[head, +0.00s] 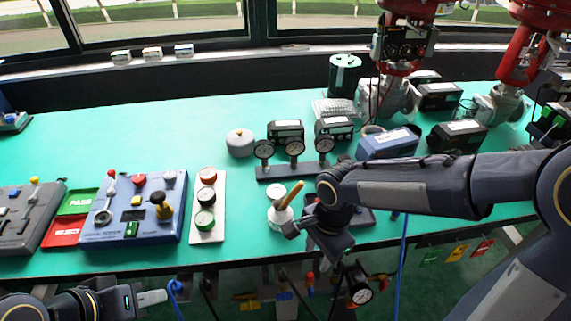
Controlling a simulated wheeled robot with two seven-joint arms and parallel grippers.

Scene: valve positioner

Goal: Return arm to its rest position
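My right arm reaches in from the right over the green bench. Its dark gripper (292,229) is low near the bench's front edge, beside a white pot with a wooden-handled brush (279,212). I cannot tell whether its fingers are apart or closed. My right wrist hides part of a dark device behind it. My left gripper (153,298) is at the bottom left, in front of and below the bench edge, near a blue hose (176,288). Its light tip points right, and its opening cannot be made out.
A blue control box (160,233), a white lamp panel (207,222) and a gauge stand (292,171) stand on the bench (110,140). Red-topped valves (405,50) and several positioner boxes fill the back right. A gauge (359,288) hangs below the front edge.

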